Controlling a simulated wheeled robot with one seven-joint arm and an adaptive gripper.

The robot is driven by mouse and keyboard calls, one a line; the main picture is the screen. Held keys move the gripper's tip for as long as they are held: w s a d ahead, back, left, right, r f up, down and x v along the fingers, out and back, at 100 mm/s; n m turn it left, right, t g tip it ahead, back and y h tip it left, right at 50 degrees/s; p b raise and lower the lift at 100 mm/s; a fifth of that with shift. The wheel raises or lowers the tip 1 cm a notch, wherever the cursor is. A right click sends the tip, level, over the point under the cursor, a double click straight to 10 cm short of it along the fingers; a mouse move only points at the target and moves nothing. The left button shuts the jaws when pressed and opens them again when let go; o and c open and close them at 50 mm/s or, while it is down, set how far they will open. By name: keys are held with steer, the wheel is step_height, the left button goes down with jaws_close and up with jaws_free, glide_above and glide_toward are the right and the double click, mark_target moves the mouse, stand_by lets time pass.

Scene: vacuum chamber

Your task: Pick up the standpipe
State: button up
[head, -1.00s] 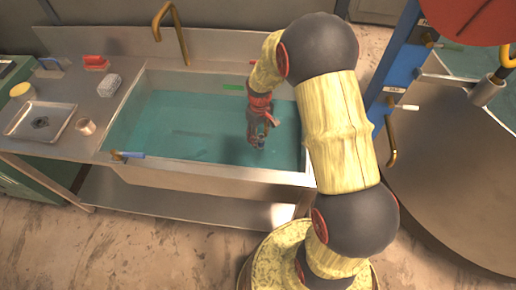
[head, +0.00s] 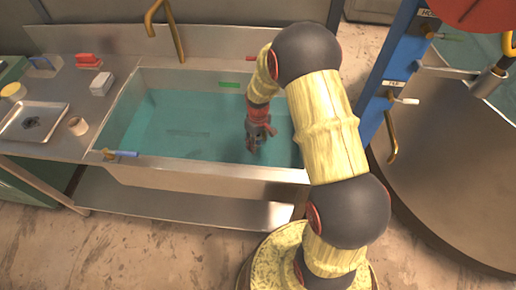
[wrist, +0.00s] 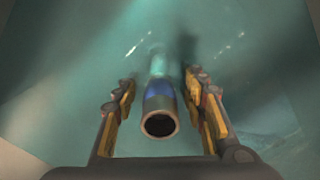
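The standpipe (wrist: 159,108) is a grey tube with a blue band and a round open mouth that faces the wrist camera. My gripper (wrist: 160,82) is open, with one finger on each side of the pipe. A gap shows between the pipe and each finger. The pipe's far end fades into the blurred teal water. In the head view my gripper (head: 255,140) points down into the right part of the water-filled sink (head: 190,172). I cannot make out the standpipe there; the gripper and arm cover that spot.
A brass faucet (head: 178,38) rises behind the sink. A blue-handled valve (head: 122,154) sits on the front left rim. The left counter holds a tray (head: 33,122), a cup (head: 78,126), a grey block (head: 101,83) and a red-handled item (head: 89,61). A blue post (head: 380,115) stands right.

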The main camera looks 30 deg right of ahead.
steer(key=shift+c, duration=1.1)
steer(key=c, duration=0.7)
jaws_close()
